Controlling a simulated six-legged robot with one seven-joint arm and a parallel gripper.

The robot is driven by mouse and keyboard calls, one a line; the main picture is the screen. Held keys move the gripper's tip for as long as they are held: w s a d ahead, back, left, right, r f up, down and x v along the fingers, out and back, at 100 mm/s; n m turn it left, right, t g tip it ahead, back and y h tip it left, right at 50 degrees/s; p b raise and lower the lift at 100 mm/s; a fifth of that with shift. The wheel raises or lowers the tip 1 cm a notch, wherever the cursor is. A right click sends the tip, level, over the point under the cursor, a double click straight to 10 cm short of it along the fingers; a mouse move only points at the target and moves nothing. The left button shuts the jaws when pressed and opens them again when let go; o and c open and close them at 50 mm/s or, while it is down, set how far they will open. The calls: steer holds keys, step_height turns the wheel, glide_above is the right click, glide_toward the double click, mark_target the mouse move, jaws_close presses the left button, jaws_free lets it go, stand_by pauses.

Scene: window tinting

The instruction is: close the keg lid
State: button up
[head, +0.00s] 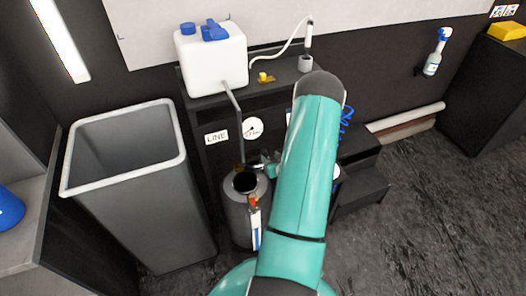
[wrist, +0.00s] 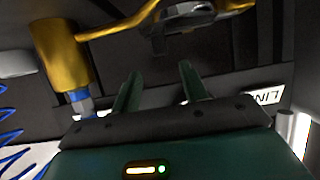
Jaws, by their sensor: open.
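The grey keg (head: 243,222) stands on the floor in the head view, in front of the dark bench. Its round mouth (head: 245,183) shows dark and looks open. I cannot make out the lid clearly in the head view. My gripper (head: 259,166) is just behind and right of the mouth, partly hidden by my teal arm. In the wrist view my gripper (wrist: 157,80) has its two fingers apart with nothing between them. A dark metal piece (wrist: 185,18) on a brass-coloured bar lies beyond the fingertips; it may be the lid or its fitting.
A large grey bin (head: 140,195) stands left of the keg. The bench (head: 200,110) behind carries a white jug (head: 212,60), a gauge (head: 252,128) and a "LINE" label (head: 216,137). A thin pipe runs down toward the keg. Dark steps (head: 360,185) stand right; floor at lower right is clear.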

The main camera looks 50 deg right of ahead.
mark_target(264, 151)
steer(key=x, duration=0.8)
steer(key=shift+a, duration=0.1)
jaws_close()
